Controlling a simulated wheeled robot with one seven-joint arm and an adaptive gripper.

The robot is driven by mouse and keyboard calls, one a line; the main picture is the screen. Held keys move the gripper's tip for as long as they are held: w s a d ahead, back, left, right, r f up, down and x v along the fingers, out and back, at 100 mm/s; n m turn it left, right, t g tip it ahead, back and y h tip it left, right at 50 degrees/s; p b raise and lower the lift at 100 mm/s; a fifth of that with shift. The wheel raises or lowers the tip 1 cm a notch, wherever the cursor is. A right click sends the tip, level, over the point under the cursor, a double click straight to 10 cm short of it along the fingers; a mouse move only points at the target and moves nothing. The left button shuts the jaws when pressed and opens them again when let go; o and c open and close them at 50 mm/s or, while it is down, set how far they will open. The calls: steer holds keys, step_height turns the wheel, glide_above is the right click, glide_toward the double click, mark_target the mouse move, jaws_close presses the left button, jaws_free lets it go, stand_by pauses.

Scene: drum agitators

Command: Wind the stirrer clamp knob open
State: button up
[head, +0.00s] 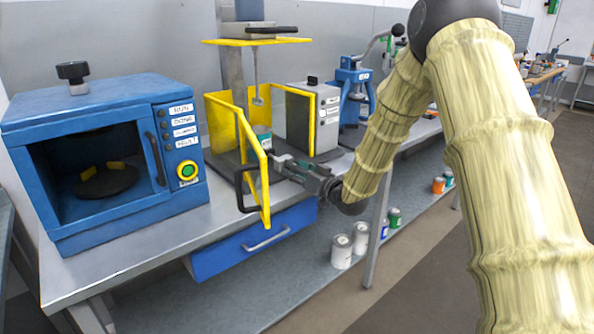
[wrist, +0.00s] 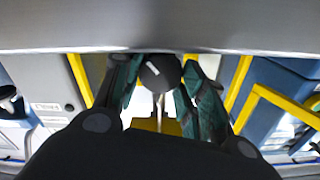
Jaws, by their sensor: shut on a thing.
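The stirrer stands in the middle of the bench in the head view, with a grey column, a yellow upper plate (head: 257,41) and a thin stirring shaft (head: 257,80). A can (head: 262,137) stands below it, partly behind the yellow guard (head: 249,150). My gripper (head: 277,161) reaches in from the right at the guard, low beside the can. In the wrist view a round dark knob (wrist: 160,73) with a white mark sits between my two green-padded fingers, which are shut on it. The knob is not distinguishable in the head view.
A blue oven-like machine (head: 100,95) stands at the left, its front opening facing out. A grey control box (head: 314,115) and a blue press (head: 354,90) stand to the right. The yellow guard with its black handle (head: 243,190) is close to my gripper. Cans (head: 342,251) stand on the lower shelf.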

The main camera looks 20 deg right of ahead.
steer(key=shift+n, duration=0.3)
steer(key=n+b, duration=0.2)
steer(key=n, duration=0.2)
steer(key=shift+f, duration=0.1)
steer(key=shift+n+b, duration=1.3)
steer(key=shift+n, duration=1)
steer(key=o, duration=1)
steer(key=shift+o, duration=0.2)
